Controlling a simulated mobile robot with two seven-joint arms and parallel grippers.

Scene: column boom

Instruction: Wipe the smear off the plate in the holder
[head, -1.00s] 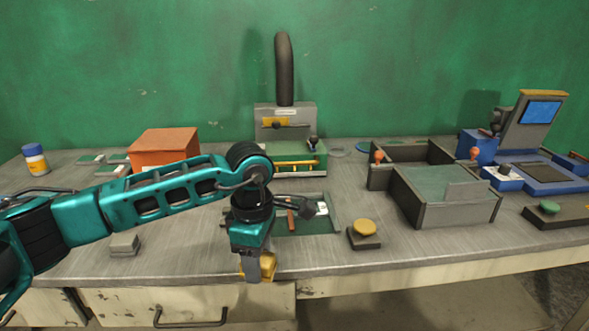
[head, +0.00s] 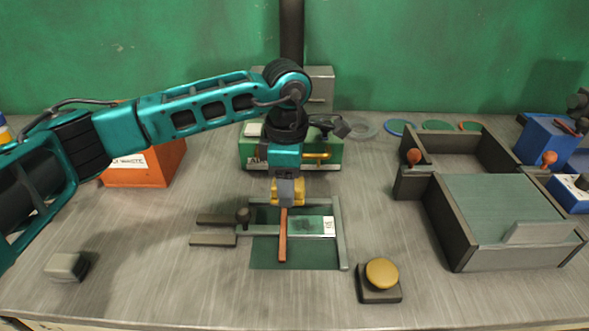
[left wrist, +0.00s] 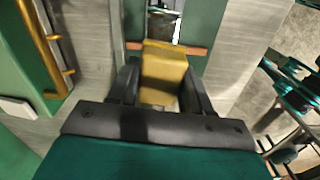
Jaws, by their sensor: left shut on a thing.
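My left gripper (head: 287,197) is shut on a yellow block (head: 274,190), perhaps a sponge. It is over the back edge of the holder (head: 340,235), which has a green base and grey rails. The block also shows between dark fingers in the left wrist view (left wrist: 163,72). The plate (head: 309,226) lies in the holder, green with a white label at its right end. A faint dark patch shows on it; I cannot tell if it is the smear. A reddish-brown bar (head: 283,240) crosses the holder's left part. I cannot tell whether block and holder touch. My right gripper is out of view.
A yellow push button (head: 382,273) stands front right of the holder. A grey block (head: 67,266) lies front left. An orange waste bin (head: 150,168) and a green box (head: 248,155) stand behind. Dark open trays (head: 450,260) are right. The front middle bench is clear.

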